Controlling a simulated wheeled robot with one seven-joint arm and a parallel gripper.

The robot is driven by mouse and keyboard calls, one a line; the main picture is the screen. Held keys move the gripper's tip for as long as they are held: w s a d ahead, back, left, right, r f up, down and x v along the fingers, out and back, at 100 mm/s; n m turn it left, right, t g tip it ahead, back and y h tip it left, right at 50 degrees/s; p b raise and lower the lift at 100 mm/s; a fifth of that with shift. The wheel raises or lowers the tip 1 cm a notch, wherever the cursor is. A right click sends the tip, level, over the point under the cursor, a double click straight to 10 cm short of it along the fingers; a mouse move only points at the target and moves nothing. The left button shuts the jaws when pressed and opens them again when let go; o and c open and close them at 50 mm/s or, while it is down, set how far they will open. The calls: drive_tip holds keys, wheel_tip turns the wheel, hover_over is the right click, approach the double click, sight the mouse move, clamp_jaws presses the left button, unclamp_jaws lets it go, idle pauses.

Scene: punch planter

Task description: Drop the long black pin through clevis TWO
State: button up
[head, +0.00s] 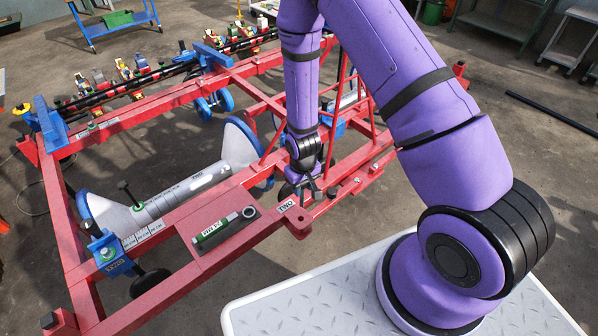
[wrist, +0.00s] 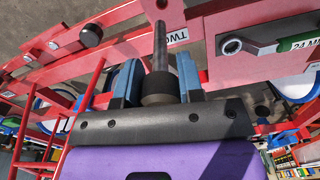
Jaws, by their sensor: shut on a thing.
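My gripper (wrist: 158,82) is shut on the long black pin (wrist: 160,50), with the pin's thick collar between the blue-grey fingers. The bare shaft points up the wrist picture, toward the red lug of clevis TWO (wrist: 196,8) and its round hole. The shaft tip overlaps the lug's edge in that view; I cannot tell its height above the lug. In the head view my gripper (head: 309,186) is just behind clevis TWO (head: 299,219), beside the white TWO label. The pin is hard to make out there.
A green-handled 24 mm wrench (head: 225,228) lies on a dark plate left of the clevis. A black knob (head: 332,192) stands on the red frame to the right. A grey roller (head: 170,203) lies farther left. My tread-plate deck fills the lower right.

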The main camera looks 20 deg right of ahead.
sight(302, 198)
drive_tip(key=shift+s+a, duration=0.1)
drive_tip(key=shift+a, duration=0.1)
drive_tip(key=shift+f, duration=2.9)
drive_tip(key=shift+f, duration=5.05)
drive_tip(key=o, duration=1.1)
